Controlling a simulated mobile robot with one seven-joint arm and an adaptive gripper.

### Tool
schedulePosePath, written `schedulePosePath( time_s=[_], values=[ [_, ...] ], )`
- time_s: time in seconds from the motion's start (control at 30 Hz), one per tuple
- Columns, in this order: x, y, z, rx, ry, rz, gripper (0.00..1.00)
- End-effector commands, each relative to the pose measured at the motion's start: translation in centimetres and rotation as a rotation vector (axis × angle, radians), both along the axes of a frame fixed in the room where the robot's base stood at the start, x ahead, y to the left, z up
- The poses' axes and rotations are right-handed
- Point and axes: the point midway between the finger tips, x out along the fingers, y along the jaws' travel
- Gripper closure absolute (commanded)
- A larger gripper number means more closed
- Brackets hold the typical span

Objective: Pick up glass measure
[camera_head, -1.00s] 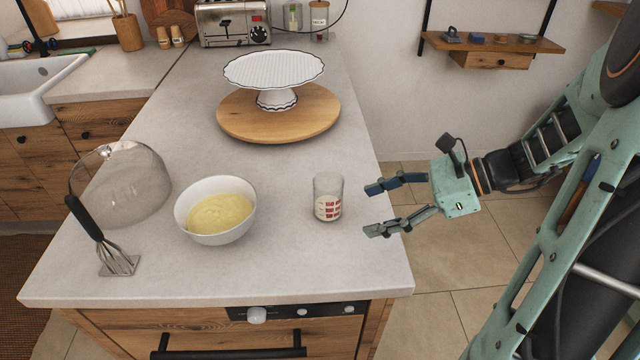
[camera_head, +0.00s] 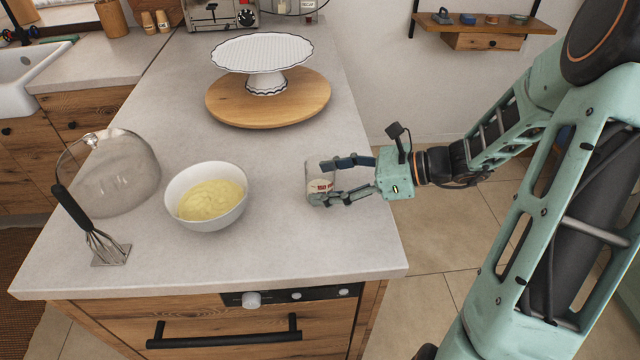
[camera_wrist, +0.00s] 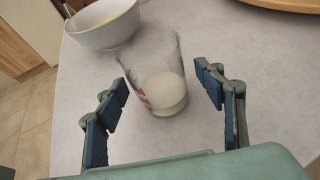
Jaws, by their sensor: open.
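The glass measure (camera_head: 318,186) is a small clear cup with red markings and a pale content. It stands on the counter near its right edge, partly hidden by my fingers in the head view. In the wrist view the glass measure (camera_wrist: 158,82) lies between and slightly beyond my fingers, with gaps visible on both sides. My gripper (camera_head: 334,180) reaches in from the right, its fingers low over the counter and around the near part of the glass. In the wrist view my gripper (camera_wrist: 160,108) is open, with nothing held.
A white bowl (camera_head: 174,212) of yellow mixture stands left of the glass. A cake stand (camera_head: 266,84) on a round wooden board (camera_head: 222,108) is behind. The counter (camera_head: 280,250) in front is clear.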

Motion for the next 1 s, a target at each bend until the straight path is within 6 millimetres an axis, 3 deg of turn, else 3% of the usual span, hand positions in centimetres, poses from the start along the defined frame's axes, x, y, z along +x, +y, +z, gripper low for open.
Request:
schedulePosePath(
  time_s=[0.13, 0.37, 0.83, 1.0],
  values=[
    [0.35, 1.29, -0.66, 0.000, 0.001, 0.001, 0.37],
    [0.41, 1.45, -0.68, 0.000, 0.001, 0.000, 0.37],
    [0.41, 1.41, -0.67, -0.001, 0.000, 0.000, 0.86],
    [0.42, 1.42, -0.63, 0.000, 0.000, 0.000, 0.87]
  ],
)
